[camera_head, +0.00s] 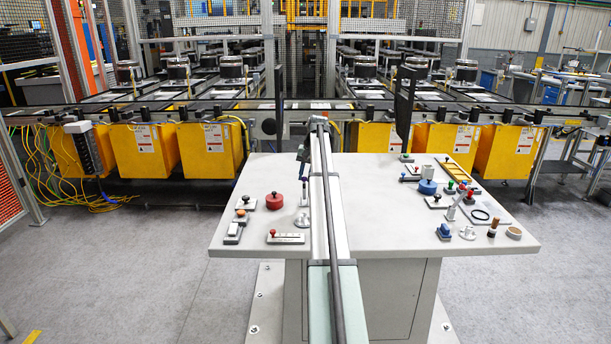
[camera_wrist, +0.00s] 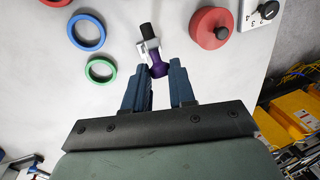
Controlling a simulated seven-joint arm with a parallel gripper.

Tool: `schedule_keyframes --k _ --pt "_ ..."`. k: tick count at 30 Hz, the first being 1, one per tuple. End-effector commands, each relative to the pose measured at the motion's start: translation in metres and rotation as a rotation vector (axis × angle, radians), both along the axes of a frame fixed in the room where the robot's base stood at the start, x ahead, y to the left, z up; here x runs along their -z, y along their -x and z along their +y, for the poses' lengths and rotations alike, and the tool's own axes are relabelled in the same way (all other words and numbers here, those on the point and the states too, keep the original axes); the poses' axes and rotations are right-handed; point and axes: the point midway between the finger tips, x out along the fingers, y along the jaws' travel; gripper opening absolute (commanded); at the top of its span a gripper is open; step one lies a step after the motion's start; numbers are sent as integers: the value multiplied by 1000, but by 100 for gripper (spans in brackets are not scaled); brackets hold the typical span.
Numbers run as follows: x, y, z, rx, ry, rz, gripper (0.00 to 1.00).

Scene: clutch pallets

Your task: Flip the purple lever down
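The purple lever (camera_wrist: 158,69) shows in the wrist view, between and slightly ahead of my fingertips. It sits at a pale bracket (camera_wrist: 142,48), with a black cylindrical part (camera_wrist: 147,30) beyond it. My gripper (camera_wrist: 159,68) is open, with one dark blue finger on each side of the lever and a gap visible beside each. I cannot tell whether either finger touches it.
In the wrist view, a red round block (camera_wrist: 208,30) and a white numbered dial plate (camera_wrist: 258,16) lie to the right. A blue ring (camera_wrist: 87,46) and green ring (camera_wrist: 88,70) lie left. The grey panel table (camera_head: 235,180) carries several other controls; yellow bins (camera_head: 210,160) stand behind.

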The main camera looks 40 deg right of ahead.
Motion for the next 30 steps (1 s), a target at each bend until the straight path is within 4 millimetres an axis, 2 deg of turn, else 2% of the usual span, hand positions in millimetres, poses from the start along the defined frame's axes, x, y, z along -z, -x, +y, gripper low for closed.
schedule_keyframes --k 1,7,22,30 --pt "0 0 0 -1 0 -1 18" --pt "0 -1 1 -1 -1 -2 0" --pt "0 1 3 -1 9 -13 0" --pt "4 14 16 -1 92 -97 0"
